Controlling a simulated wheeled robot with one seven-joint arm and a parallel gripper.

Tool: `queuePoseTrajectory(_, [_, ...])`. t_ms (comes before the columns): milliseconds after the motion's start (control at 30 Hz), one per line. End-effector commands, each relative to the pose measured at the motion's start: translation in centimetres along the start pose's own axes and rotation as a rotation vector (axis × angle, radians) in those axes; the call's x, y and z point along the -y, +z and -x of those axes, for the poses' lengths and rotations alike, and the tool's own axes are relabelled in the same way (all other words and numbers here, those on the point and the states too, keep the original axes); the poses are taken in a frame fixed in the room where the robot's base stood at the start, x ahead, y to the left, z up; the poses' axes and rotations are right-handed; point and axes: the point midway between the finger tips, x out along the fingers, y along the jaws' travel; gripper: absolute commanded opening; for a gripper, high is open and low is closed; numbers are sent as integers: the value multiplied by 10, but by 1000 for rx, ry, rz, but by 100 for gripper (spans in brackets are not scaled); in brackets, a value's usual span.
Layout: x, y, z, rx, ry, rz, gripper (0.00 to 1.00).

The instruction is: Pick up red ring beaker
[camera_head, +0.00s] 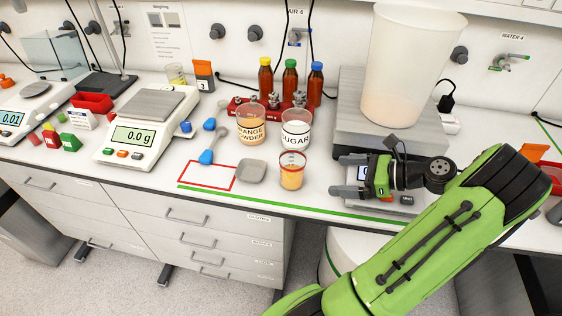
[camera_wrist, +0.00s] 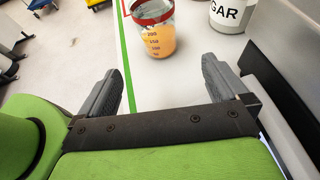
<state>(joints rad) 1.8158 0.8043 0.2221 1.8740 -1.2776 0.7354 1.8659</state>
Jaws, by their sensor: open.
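The red ring beaker (camera_head: 291,171) stands upright on the white bench, near the green line at the front edge. It is clear, with a red band at its rim and orange contents in its lower part. In the wrist view the beaker (camera_wrist: 157,32) is ahead of the fingers, between their lines, with its top cut by the frame. My gripper (camera_head: 338,176) is open and empty, to the right of the beaker and apart from it. Its two fingers also show in the wrist view (camera_wrist: 166,88).
The sugar jar (camera_head: 296,130) and orange powder jar (camera_head: 251,126) stand just behind the beaker. A grey dish (camera_head: 250,171) lies to its left. A balance with a large bucket (camera_head: 410,65) stands behind my gripper.

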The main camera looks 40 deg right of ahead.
Motion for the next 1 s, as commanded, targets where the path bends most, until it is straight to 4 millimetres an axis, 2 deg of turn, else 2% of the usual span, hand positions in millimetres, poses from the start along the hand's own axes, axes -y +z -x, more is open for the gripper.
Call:
queuePoseTrajectory(100, [-1,-5,-34,-2,8,4,100])
queuePoseTrajectory(300, [-2,-5,-82,-3,8,4,100])
queuePoseTrajectory(467, [-1,-3,-100,-3,6,5,100])
queuePoseTrajectory(700, [-1,-2,-143,-4,7,6,100])
queuePoseTrajectory(800, [0,0,-149,-4,5,4,100])
queuePoseTrajectory(967, [0,1,-149,-4,4,4,100])
queuePoseTrajectory(1000, [0,1,-149,-4,4,4,97])
